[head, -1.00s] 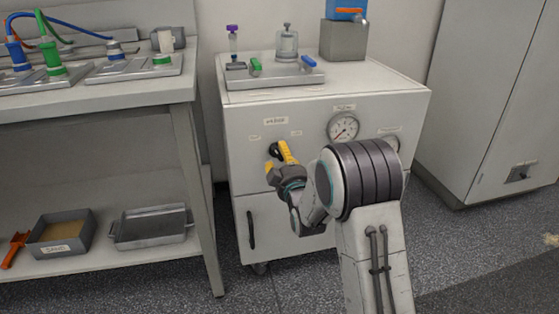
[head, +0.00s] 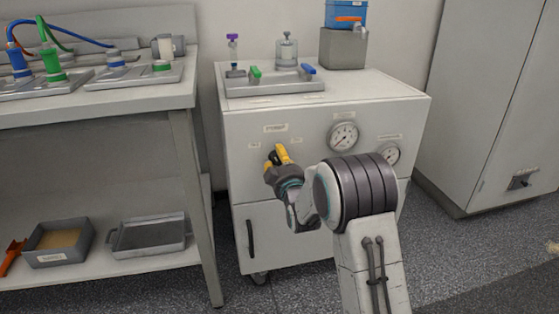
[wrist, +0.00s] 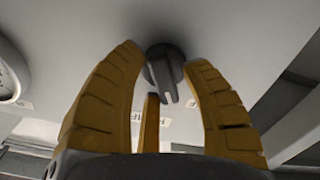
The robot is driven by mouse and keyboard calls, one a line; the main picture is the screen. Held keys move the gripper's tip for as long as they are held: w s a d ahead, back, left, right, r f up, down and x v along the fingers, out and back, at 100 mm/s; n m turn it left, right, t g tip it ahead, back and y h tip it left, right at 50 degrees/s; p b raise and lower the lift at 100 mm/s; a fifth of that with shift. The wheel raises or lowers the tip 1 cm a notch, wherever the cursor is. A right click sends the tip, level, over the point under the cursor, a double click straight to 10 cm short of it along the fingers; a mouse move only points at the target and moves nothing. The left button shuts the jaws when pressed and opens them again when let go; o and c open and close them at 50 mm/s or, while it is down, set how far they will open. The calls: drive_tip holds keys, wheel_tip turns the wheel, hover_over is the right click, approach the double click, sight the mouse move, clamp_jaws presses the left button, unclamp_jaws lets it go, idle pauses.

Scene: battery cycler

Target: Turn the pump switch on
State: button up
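The pump switch looks to be a dark grey rotary knob (wrist: 168,68) with a forked pointer, on the pale front panel of the cabinet (head: 345,185). In the wrist view it shows between the tips of my yellow fingers. My gripper (wrist: 165,58) is open, with one finger on each side of the knob and a third lower down. Whether a finger touches the knob cannot be told. In the head view my gripper (head: 281,154) is at the panel's left part and mostly hides the knob. The small panel labels are too blurred to read.
A round gauge (head: 343,136) and a smaller gauge (head: 390,154) sit right of my gripper. A tray with valves (head: 275,85) and a grey block (head: 343,47) stand on top. A workbench (head: 190,150) is at the left, a tall cabinet (head: 490,110) at the right.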

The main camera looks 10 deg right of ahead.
clamp_jaws()
drive_tip(key=shift+m, duration=0.4)
drive_tip(key=m, duration=0.5)
drive_tip(key=shift+f+m, duration=0.15)
drive_tip(key=shift+m, duration=0.15)
drive_tip(key=m, duration=0.5)
drive_tip(key=shift+f, duration=0.15)
drive_tip(key=shift+m, duration=0.4)
drive_tip(key=shift+o, duration=1.5)
unclamp_jaws()
